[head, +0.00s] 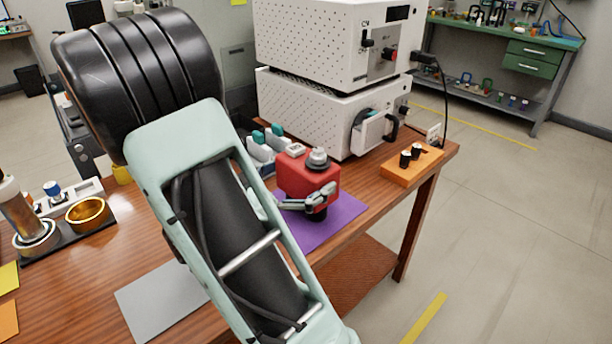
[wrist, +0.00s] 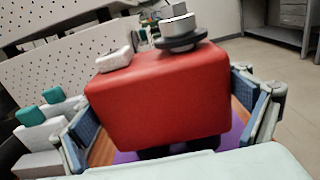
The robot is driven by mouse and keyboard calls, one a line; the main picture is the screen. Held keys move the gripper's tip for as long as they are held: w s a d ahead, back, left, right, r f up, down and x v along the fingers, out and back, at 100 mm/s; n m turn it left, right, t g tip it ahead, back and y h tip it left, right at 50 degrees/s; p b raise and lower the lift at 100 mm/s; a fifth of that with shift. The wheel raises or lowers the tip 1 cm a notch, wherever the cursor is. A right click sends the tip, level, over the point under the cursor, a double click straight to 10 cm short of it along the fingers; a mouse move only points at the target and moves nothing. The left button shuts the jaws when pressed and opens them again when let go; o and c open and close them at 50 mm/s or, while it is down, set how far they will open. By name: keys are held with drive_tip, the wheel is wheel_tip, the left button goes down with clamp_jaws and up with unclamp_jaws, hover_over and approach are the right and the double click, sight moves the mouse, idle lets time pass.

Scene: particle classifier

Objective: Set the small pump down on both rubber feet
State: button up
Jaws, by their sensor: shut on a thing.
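The small pump is a red block (head: 299,176) with a grey round fitting and a white piece on top. In the head view it is over the purple mat (head: 325,224) near the table's right part. In the wrist view the pump (wrist: 160,103) fills the middle, slightly tilted in the picture. My gripper (head: 311,200) is shut on it, with a blue-padded finger on each side in the wrist view (wrist: 172,125). Dark feet (wrist: 180,148) show under the pump. I cannot tell whether both touch the mat.
White perforated instrument boxes (head: 315,115) stand stacked behind the pump. White blocks with teal tops (head: 262,145) stand just behind it. An orange block (head: 408,168) with black knobs is to the right, near the table edge. A grey mat (head: 160,302) lies at the front left.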

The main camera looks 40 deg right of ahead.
drive_tip(key=shift+r, duration=0.1)
drive_tip(key=o, duration=1.7)
drive_tip(key=shift+f, duration=0.2)
drive_tip(key=shift+r, duration=0.1)
drive_tip(key=shift+a+r, duration=0.15)
drive_tip(key=shift+a, duration=0.1)
drive_tip(key=a+p, duration=0.1)
drive_tip(key=a, duration=0.3)
drive_tip(key=a+p, duration=0.1)
drive_tip(key=a, duration=0.2)
drive_tip(key=s+a, duration=0.1)
drive_tip(key=a, duration=0.3)
drive_tip(key=shift+a+p, duration=0.3)
drive_tip(key=shift+p, duration=0.1)
